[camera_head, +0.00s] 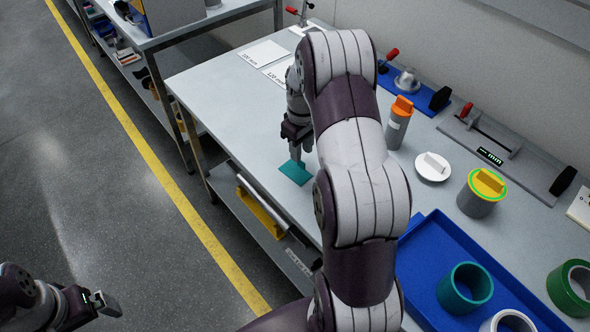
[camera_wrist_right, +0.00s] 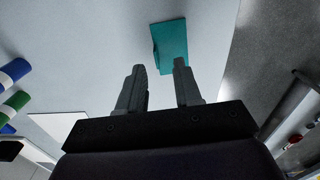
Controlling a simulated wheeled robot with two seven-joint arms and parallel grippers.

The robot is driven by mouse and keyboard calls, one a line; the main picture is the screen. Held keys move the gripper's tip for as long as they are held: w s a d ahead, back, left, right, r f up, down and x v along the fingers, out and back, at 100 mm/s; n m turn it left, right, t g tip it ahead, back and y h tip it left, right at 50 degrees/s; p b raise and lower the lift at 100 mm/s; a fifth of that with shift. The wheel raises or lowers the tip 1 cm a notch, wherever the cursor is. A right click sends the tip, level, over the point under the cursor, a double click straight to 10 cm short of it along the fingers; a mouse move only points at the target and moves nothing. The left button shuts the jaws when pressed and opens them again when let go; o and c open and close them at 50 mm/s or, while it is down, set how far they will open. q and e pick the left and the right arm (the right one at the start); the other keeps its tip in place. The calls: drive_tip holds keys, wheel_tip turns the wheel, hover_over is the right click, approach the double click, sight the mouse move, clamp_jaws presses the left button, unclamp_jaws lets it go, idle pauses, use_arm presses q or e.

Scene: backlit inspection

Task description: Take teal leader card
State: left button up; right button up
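The teal card (camera_head: 296,172) lies on the pale workbench (camera_head: 240,110) near its front edge. In the right wrist view the card (camera_wrist_right: 172,42) lies past the fingertips, with its near end close to the right-hand finger. My right gripper (camera_head: 299,158) points down over the bench beside the card. In the wrist view its two fingers (camera_wrist_right: 160,72) stand apart with nothing between them. My left gripper (camera_head: 104,304) is low at the left, over the floor away from the bench; its finger gap is not clear.
A blue tray (camera_head: 430,290) holds a teal ring (camera_head: 464,288) and a white ring. An orange-topped grey cylinder (camera_head: 398,122), a white disc (camera_head: 432,168) and a yellow-topped grey cylinder (camera_head: 481,193) stand behind my right arm. White sheets (camera_head: 265,53) lie at the bench's far end.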

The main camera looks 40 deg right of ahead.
sight(295, 169)
drive_tip(key=f, duration=0.5)
drive_tip(key=shift+w+d, duration=0.1)
drive_tip(key=shift+d, duration=0.2)
drive_tip(key=shift+r, duration=0.1)
clamp_jaws()
